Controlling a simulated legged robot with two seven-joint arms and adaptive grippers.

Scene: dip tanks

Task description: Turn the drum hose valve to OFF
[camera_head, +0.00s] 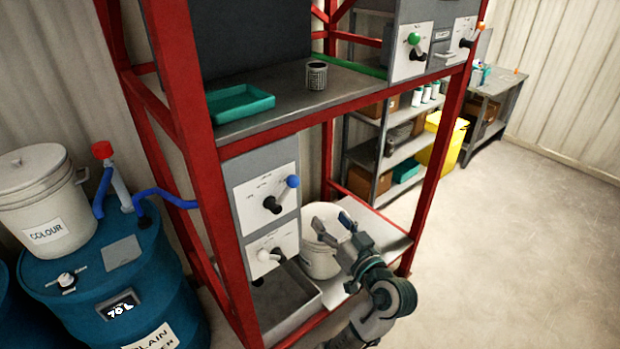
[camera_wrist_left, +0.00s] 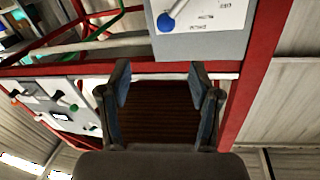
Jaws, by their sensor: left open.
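A blue-knobbed lever (camera_head: 292,182) sits on a white labelled panel (camera_head: 262,200) on the red rack; its lettering is too small to read. The knob also shows upside down at the top of the wrist view (camera_wrist_left: 166,22). A blue hose (camera_head: 165,194) runs from the blue drum (camera_head: 130,285) towards this panel. A red-topped fitting (camera_head: 102,150) stands on the drum's blue pipe. I cannot tell for certain which is the drum hose valve. My left gripper (camera_head: 335,222) is open and empty, right of and below the blue lever, apart from it. My right gripper is out of view.
A white-knobbed lever (camera_head: 264,255) is on the lower panel. A white bucket (camera_head: 318,262) stands behind my gripper on the lower shelf. A red rack post (camera_head: 440,160) rises to its right. A teal tray (camera_head: 240,103) and a can (camera_head: 317,75) are on the upper shelf. Floor at right is clear.

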